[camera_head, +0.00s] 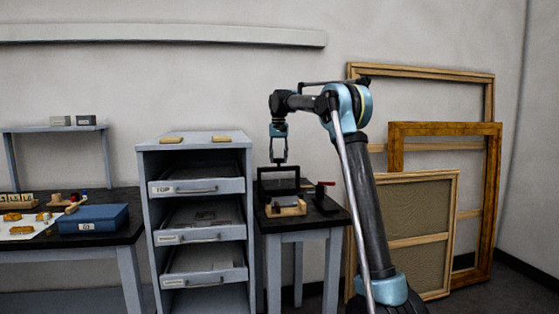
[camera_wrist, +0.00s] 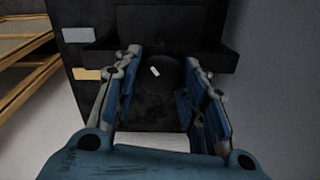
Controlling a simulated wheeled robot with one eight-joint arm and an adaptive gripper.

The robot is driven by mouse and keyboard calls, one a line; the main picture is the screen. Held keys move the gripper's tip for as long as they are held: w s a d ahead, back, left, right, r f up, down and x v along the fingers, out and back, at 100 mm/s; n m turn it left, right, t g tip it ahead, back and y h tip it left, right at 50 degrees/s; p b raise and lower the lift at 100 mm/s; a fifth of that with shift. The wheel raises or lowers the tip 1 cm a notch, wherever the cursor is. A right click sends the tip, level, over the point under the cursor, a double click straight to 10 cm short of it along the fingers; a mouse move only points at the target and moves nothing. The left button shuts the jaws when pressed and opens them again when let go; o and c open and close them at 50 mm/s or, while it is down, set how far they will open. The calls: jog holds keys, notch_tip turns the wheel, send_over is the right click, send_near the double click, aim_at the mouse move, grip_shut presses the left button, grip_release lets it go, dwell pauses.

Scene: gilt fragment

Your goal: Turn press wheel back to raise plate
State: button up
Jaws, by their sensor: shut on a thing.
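The press (camera_head: 278,178) is a dark frame on a small black-topped table at the centre of the head view. Its wheel is a round black disc with a short white mark (camera_wrist: 155,72), in the wrist view. My gripper (camera_head: 279,162) reaches down onto the top of the press. In the wrist view, the two blue-padded fingers of my gripper (camera_wrist: 162,60) stand on either side of the wheel and are shut on it. The white mark is tilted. I cannot clearly make out the plate or its height in the dark frame.
A wooden block with a grey top (camera_head: 287,209) sits at the table's front. A dark tool with a red handle (camera_head: 325,184) stands right of the press.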

jog(key=n, duration=1.1)
jog(key=shift+n, duration=0.4)
jog(key=n, duration=1.2)
jog(key=shift+w, duration=0.1)
jog(key=o, duration=1.1)
jog(key=shift+c, duration=0.2)
